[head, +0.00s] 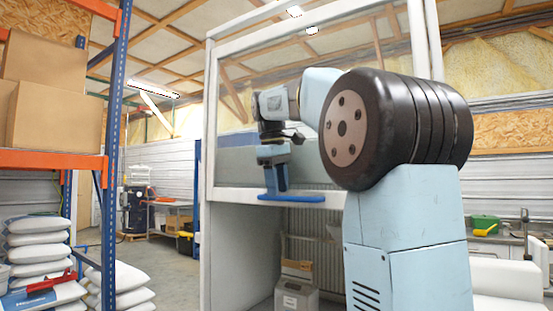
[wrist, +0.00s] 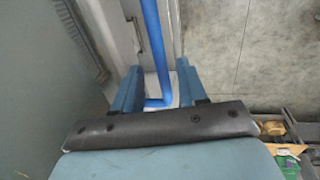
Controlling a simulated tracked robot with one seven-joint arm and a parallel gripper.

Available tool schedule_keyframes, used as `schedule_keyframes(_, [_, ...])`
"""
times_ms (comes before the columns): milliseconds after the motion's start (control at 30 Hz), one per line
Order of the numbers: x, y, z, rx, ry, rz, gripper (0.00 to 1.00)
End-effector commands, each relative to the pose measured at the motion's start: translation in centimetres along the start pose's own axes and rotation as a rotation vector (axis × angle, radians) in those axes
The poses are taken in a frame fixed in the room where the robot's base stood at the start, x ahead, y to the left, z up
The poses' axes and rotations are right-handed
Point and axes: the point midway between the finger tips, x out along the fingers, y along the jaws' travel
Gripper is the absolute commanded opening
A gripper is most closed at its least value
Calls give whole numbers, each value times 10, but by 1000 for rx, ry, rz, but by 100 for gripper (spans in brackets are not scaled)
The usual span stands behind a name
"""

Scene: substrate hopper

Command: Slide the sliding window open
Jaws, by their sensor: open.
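The sliding window (head: 238,70) is a large clear pane in a white frame, in the upper part of a tall white booth. Its lower rail (head: 230,195) carries a blue bar handle (head: 308,198). My gripper (head: 276,184) points down at this handle in the head view. In the wrist view, the blue handle (wrist: 152,45) runs between the two spread blue fingers of my gripper (wrist: 157,88) and bends near their base. The fingers are open, with gaps beside the bar. Part of the window is hidden behind my arm.
Open space lies below the lower rail, with a grey bin (head: 297,298) inside. An orange and blue rack (head: 120,60) with boxes (head: 48,105) and white sacks (head: 38,245) stands at left. A counter (head: 495,240) is at right.

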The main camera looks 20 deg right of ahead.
Motion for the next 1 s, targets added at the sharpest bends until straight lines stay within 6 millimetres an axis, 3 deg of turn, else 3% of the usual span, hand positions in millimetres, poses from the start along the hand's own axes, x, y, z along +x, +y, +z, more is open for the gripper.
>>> schedule_keyframes(200, [-42,0,-2,-2,3,2,42])
schedule_keyframes(533, [-95,1,-3,-2,3,1,42])
schedule_keyframes(733, [-113,1,-3,-2,1,1,42])
schedule_keyframes(1000, [-120,0,-2,-1,1,1,42])
